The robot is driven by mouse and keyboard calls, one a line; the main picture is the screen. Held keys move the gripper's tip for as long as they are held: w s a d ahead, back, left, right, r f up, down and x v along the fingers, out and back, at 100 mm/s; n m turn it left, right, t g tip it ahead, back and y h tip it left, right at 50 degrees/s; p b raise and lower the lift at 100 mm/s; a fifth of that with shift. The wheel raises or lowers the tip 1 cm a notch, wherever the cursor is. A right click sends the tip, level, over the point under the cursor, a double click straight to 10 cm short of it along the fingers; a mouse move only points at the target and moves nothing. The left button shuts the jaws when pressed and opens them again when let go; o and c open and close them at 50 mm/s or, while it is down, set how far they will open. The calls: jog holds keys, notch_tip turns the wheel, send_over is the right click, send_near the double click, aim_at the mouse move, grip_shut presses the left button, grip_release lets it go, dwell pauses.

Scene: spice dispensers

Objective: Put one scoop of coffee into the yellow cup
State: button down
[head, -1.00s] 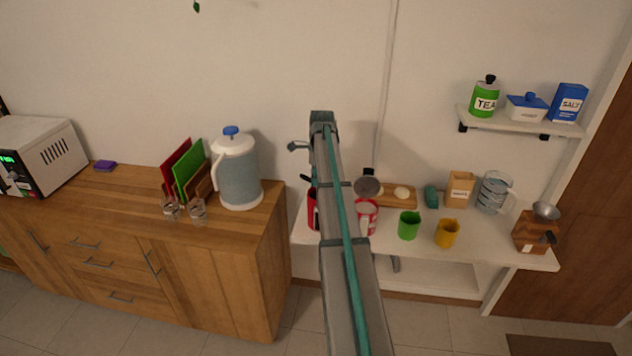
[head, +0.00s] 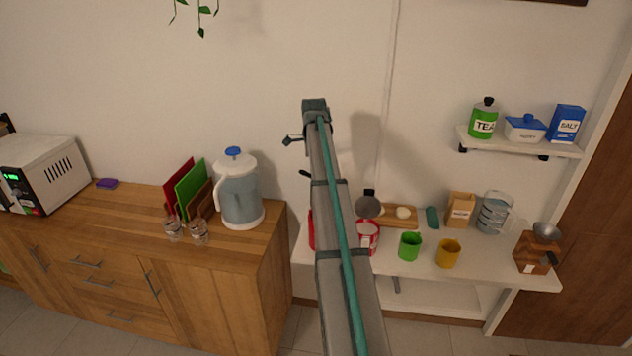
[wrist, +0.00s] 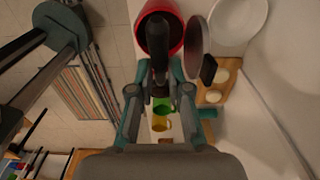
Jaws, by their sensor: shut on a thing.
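The yellow cup (head: 447,253) stands on the white table, right of the green cup (head: 410,246). In the wrist view the yellow cup (wrist: 160,124) shows beyond my fingers, below the green cup (wrist: 161,104). My gripper (wrist: 159,90) is shut on a black handle (wrist: 158,62), apparently the scoop's; its bowl is not clear. The handle overlaps the opening of a red container (wrist: 172,35) with a dark inside; I cannot tell whether it is inside or above. Coffee is not clearly visible. My arm hides the gripper in the head view.
A dark round pan (head: 368,206) and a wooden board (head: 399,220) lie behind a red-and-white container (head: 367,236). A wooden cabinet (head: 215,290) is left.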

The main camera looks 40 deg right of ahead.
jog(key=r+g+h, duration=0.1)
jog(key=w+a+r+g+h, duration=0.1)
jog(key=r, duration=0.1)
jog(key=w+a+r+g, duration=0.1)
jog(key=r, duration=0.1)
jog(key=shift+w+h, duration=0.15)
jog(key=shift+h, duration=0.25)
jog(key=shift+s+v, duration=0.2)
jog(key=shift+v, duration=1.1)
jog(key=shift+d+r, duration=0.15)
